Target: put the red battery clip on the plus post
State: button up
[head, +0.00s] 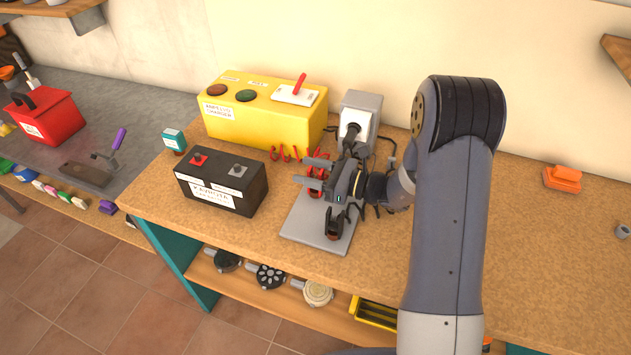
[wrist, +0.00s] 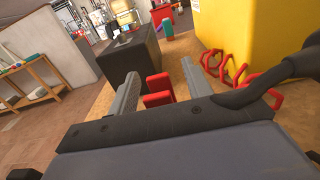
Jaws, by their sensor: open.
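The red battery clip (head: 316,188) is on a grey plate (head: 310,228) on the bench. My gripper (head: 312,172) is open, its fingers pointing left, over the clip. In the wrist view the red clip (wrist: 158,98) shows between the two spread fingers of my gripper (wrist: 157,86); I cannot tell whether either finger touches it. The black battery (head: 222,186) stands left of the gripper, apart from it. Its red post (head: 198,160), seemingly the plus post, is at the left of its top, and a grey post (head: 238,170) is at the right.
A black clip (head: 335,228) sits nearer the front on the plate. The yellow charger (head: 262,115) stands behind, with red coiled cable (head: 285,154) before it. A grey post-like unit (head: 360,112) is behind my gripper. A small teal box (head: 174,139) stands left of the battery.

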jog(key=shift+a, duration=0.2)
jog(key=shift+c, duration=0.6)
grip_shut()
jog(key=shift+r, duration=0.1)
notch_tip(320, 180, up, 10)
dwell(0.3)
jog(key=w+a+r, duration=0.1)
jog(key=a+r, duration=0.2)
jog(key=a, duration=1.1)
jog(key=w+a+r, duration=0.2)
jog(key=a+r, duration=0.1)
jog(key=a, duration=1.1)
jog(key=shift+r+p, duration=0.4)
jog(key=shift+a, duration=0.1)
